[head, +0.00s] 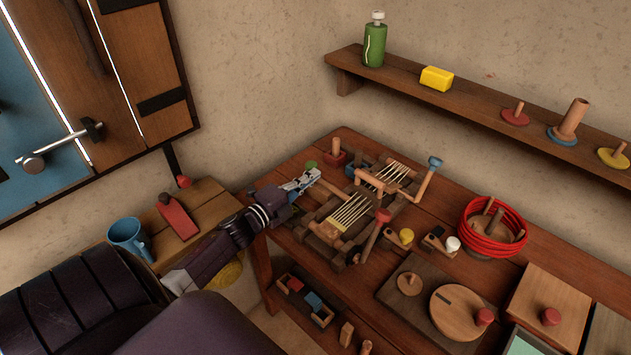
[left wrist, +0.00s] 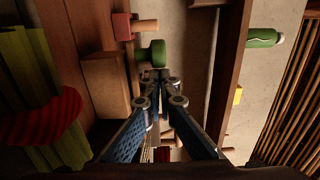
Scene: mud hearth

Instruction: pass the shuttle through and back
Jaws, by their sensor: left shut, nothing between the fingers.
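The loom (head: 333,233) is a wooden frame on the table, with pale threads (head: 350,212) strung across it and a second set of threads (head: 392,172) farther back. A crank-like arm with a blue knob (head: 434,163) rises at its right. My left gripper (head: 314,175) is at the loom's left end, shut and empty. A green knob (head: 310,164) shows just beyond its tips. In the left wrist view, the shut fingertips (left wrist: 160,78) are just below this green knob (left wrist: 152,54); I cannot tell whether they touch. I cannot pick out the shuttle for certain. My right gripper is not in view.
A red block with a peg (head: 334,160) stands behind the gripper. Right of the loom are a red coil (head: 492,228) and a board with a round lid (head: 456,312). A wall shelf (head: 480,108) runs above. A blue mug (head: 129,239) stands on the lower bench.

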